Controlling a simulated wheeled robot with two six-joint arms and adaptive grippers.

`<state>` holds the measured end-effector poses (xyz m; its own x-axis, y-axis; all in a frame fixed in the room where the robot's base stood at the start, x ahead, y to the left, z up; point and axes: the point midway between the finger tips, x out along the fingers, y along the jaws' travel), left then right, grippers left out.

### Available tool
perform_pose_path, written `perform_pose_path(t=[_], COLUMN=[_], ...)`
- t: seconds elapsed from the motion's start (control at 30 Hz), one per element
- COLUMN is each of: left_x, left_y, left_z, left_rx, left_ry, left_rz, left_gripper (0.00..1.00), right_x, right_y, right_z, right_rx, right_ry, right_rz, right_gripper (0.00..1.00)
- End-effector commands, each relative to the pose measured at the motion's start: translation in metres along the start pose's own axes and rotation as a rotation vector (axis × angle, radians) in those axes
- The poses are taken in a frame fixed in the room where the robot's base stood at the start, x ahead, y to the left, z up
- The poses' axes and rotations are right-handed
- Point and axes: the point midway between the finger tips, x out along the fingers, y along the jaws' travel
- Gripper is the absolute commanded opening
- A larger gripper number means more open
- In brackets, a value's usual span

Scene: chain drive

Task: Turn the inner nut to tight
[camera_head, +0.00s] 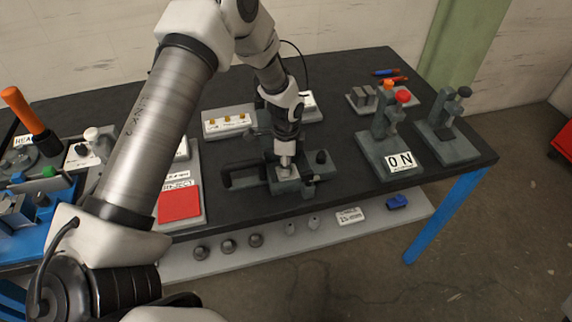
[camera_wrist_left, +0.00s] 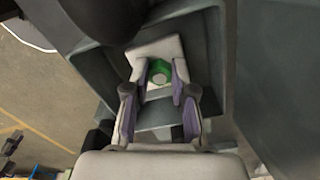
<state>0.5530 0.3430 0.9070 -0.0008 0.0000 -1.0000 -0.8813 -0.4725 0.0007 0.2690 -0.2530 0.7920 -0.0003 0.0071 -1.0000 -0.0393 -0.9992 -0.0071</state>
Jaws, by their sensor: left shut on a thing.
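My left gripper (camera_head: 285,160) points down onto a dark grey fixture (camera_head: 285,187) near the front of the black table. In the left wrist view its two purple-padded fingers (camera_wrist_left: 161,82) are shut on a small green-ringed part with a pale round centre, which looks like the inner nut (camera_wrist_left: 159,71). A pale square block (camera_wrist_left: 152,48) surrounds that spot. The fingers hide the sides of the nut, and its marking or angle cannot be read. In the head view the nut is hidden by the gripper. My right gripper is not in view.
A dark handle-like bracket (camera_head: 240,174) sticks out left of the fixture. A red square on a board (camera_head: 180,204) lies further left. A stand with an "ON" sign (camera_head: 400,161) is at right. A strip with yellow pieces (camera_head: 229,120) stands behind. A lower shelf (camera_head: 330,224) holds small parts.

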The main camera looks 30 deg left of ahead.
Motion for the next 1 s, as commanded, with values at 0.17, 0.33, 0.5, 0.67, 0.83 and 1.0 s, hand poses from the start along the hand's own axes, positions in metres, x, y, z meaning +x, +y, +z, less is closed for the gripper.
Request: perform_pose_path(t=[0.17,0.33,0.5,0.67,0.83,1.0], left_x=[-0.001,-0.001,-0.001,0.0,-0.01,-0.046], left_y=[-0.001,-0.001,-0.001,0.0,-0.001,-0.001], left_z=[0.0,0.0,0.0,0.0,0.0,-0.001], left_rx=[0.004,0.003,0.002,0.002,0.002,0.002], left_ry=[0.001,0.001,0.001,0.0,0.001,0.003], left_rz=[-0.002,-0.002,-0.002,-0.001,-0.003,-0.005], left_gripper=[0.0,0.0,0.5,0.5,0.5,0.5], right_x=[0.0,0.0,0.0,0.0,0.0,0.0], right_y=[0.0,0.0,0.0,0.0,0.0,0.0], right_z=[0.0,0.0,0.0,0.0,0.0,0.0], right_rx=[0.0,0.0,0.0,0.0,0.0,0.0], right_ry=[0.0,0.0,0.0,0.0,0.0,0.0], right_rz=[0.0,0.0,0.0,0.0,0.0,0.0], right_gripper=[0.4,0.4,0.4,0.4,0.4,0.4])
